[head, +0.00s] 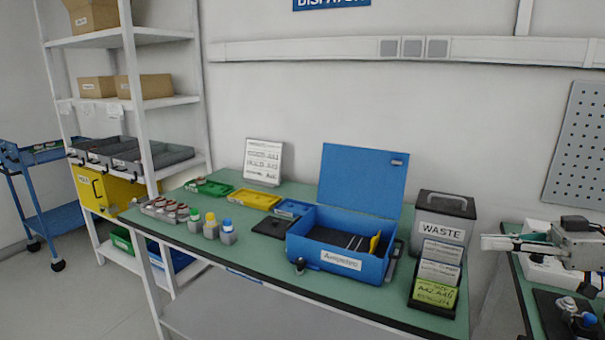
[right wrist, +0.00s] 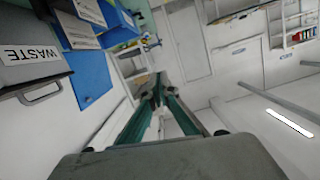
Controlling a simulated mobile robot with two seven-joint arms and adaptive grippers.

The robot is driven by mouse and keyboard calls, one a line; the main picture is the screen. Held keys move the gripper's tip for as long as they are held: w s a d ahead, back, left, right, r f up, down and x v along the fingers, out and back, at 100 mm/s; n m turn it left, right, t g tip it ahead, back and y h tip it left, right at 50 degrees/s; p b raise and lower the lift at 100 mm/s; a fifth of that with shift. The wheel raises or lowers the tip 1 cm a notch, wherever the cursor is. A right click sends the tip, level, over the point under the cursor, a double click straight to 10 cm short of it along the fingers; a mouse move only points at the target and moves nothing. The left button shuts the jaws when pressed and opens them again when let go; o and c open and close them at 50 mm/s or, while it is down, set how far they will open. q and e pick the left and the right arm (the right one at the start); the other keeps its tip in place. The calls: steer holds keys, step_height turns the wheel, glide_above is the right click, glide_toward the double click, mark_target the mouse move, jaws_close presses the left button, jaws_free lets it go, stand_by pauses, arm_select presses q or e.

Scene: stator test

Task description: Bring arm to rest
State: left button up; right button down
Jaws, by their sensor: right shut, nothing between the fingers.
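My right gripper (head: 490,242) is at the right edge of the head view, pointing left. It is shut and empty, held above the second green bench, to the right of the waste bin and apart from it. In the right wrist view the fingers of my right gripper (right wrist: 158,92) come together at the tips with nothing between them. My left gripper is in neither view.
A green table (head: 262,258) holds an open blue case (head: 345,263), a grey waste bin (head: 442,213), a card holder (head: 436,291), several capped bottles and coloured trays. A shelf rack (head: 165,100) stands left. Small parts lie on the right bench (head: 524,293).

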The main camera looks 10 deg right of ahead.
steer(key=a+f+m+t+h, duration=0.1)
steer(key=a+f, duration=0.5)
steer(key=f, duration=0.3)
steer(key=s+a+f+t+h+p, duration=0.1)
steer(key=a+f+t, duration=0.1)
steer(key=a+f, duration=0.6)
steer(key=a+f+m+t, duration=0.1)
steer(key=a+f, duration=0.2)
steer(key=f, duration=0.8)
steer(key=s+a+f+m+g+h, duration=0.1)
steer(key=s+a+f+h, duration=0.3)
steer(key=s+f, duration=0.4)
steer(key=s+a+f+m+g+h+p, duration=0.1)
steer(key=s+a+f+h, duration=0.3)
steer(key=s+f, duration=0.4)
steer(key=shift+a+f+m, duration=0.5)
steer(key=shift+a+f, duration=0.15)
steer(key=shift+a, duration=0.1)
